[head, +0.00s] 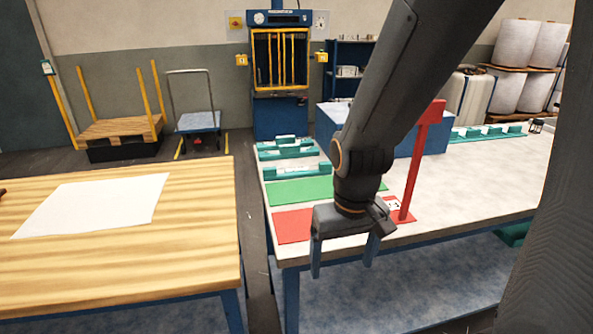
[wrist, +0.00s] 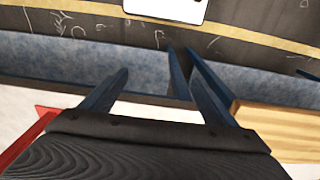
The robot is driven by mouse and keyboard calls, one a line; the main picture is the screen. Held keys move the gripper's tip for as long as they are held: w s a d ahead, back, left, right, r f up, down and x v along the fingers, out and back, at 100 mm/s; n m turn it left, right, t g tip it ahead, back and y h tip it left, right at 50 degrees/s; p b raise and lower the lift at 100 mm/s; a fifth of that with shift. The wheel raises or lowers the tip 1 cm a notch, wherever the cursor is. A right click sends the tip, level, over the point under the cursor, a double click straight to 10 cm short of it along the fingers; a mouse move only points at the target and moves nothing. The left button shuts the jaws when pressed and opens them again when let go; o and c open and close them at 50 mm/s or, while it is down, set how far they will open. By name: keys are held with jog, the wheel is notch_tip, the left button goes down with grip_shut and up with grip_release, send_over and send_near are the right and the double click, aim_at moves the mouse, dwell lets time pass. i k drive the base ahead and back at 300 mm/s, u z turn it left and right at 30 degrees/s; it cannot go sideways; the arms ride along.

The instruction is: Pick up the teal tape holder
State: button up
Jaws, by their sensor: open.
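Several long teal pieces with raised blocks lie at the back left of the white-topped table (head: 450,190) in the head view. One teal piece (head: 302,172) lies nearest, behind the green mat, and another teal piece (head: 288,153) lies farther back. A teal row (head: 487,133) lies along the table's far right edge. I cannot tell which is the tape holder. My gripper (head: 343,258) is open and empty at the table's front edge, in front of the red mat. In the wrist view my gripper (wrist: 160,68) has nothing between its fingers, and no teal shows.
A green mat (head: 300,190) and a red mat (head: 291,226) lie on the table's left part. A red upright post (head: 415,170) and a blue box (head: 400,140) stand behind my arm. A wooden table (head: 120,250) with a white sheet (head: 95,205) is left, across a narrow gap.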

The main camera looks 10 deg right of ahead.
aim_at(269, 173)
jog(key=u, duration=1.95)
jog(key=k, duration=0.7)
jog(key=z, duration=1.6)
jog(key=i, duration=1)
jog(key=u, duration=0.05)
